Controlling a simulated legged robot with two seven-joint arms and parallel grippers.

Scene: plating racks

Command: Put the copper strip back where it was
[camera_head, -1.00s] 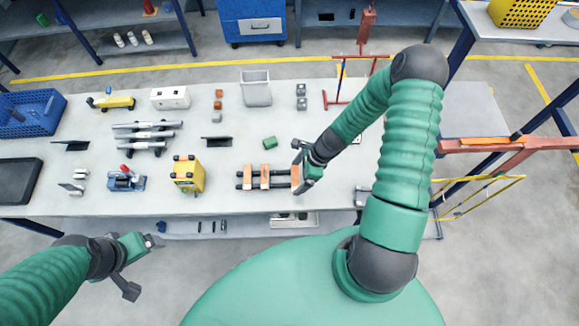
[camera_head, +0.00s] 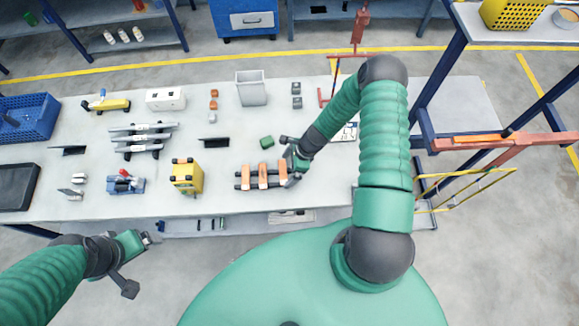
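Copper-orange strips lie across a small rack of two dark parallel bars (camera_head: 240,188) near the front of the table. Two copper strips, one at the left end (camera_head: 249,176) and one near the middle (camera_head: 263,175), sit side by side. A third copper strip (camera_head: 282,173) is at the right, at my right gripper (camera_head: 291,166). That gripper appears closed on this strip, though its fingertips are small and partly hidden; I cannot tell whether the strip touches the bars. My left gripper (camera_head: 140,264) is open and empty, off the table's front edge.
A red stand (camera_head: 326,99) rises behind my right arm. Bare tabletop lies between the rack and yellow device.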

